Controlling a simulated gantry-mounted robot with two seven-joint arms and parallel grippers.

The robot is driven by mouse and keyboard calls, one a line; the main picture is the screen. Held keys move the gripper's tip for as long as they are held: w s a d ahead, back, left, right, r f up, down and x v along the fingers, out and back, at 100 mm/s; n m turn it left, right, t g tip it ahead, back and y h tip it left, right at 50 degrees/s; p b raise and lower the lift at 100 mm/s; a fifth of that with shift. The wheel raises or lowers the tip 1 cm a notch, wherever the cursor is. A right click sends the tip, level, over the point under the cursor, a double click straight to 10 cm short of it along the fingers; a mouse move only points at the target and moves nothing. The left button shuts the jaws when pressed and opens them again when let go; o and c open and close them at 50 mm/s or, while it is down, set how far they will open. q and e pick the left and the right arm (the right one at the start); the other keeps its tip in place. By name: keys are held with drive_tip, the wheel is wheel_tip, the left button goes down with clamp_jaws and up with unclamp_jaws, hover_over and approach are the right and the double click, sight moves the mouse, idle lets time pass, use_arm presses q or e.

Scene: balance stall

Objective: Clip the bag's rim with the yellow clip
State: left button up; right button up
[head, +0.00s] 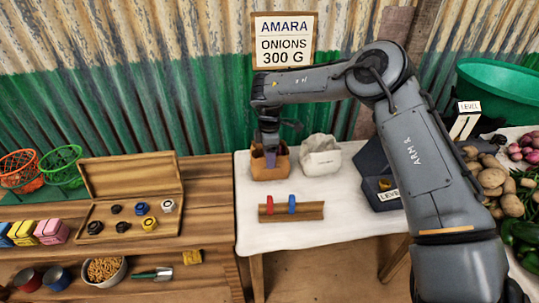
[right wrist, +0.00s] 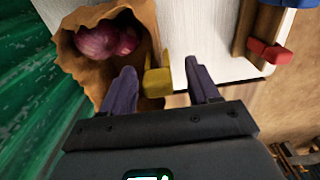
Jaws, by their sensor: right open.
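The brown paper bag (head: 262,170) stands open on the white table, with red onions (right wrist: 108,38) inside. It fills the upper left of the right wrist view (right wrist: 85,70). The yellow clip (right wrist: 157,83) is at the bag's rim, between my right gripper's fingers; how firmly it sits on the paper I cannot tell. My right gripper (right wrist: 159,68) is open, with a gap between the clip and the right-hand finger. The left-hand finger is close to the bag's wall. In the head view this gripper (head: 269,152) is right over the bag and hides the clip. My left gripper is not in view.
A wooden rail (head: 312,211) with a red clip (head: 269,205) and a blue clip (head: 292,204) lies in front of the bag. A white bag (head: 320,157) stands just right of it. A dark scale (head: 373,175) is farther right, partly behind my arm.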

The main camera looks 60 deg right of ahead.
wheel_tip(320, 180, up, 10)
drive_tip(key=p, duration=0.3)
drive_tip(key=shift+f, duration=0.1)
drive_tip(key=shift+r+p, duration=0.4)
drive_tip(key=shift+r, duration=0.15)
drive_tip(key=shift+r, duration=0.1)
wheel_tip(320, 180, up, 7)
drive_tip(key=p, duration=0.6)
drive_tip(key=shift+p, duration=0.35)
drive_tip(key=shift+s, duration=0.1)
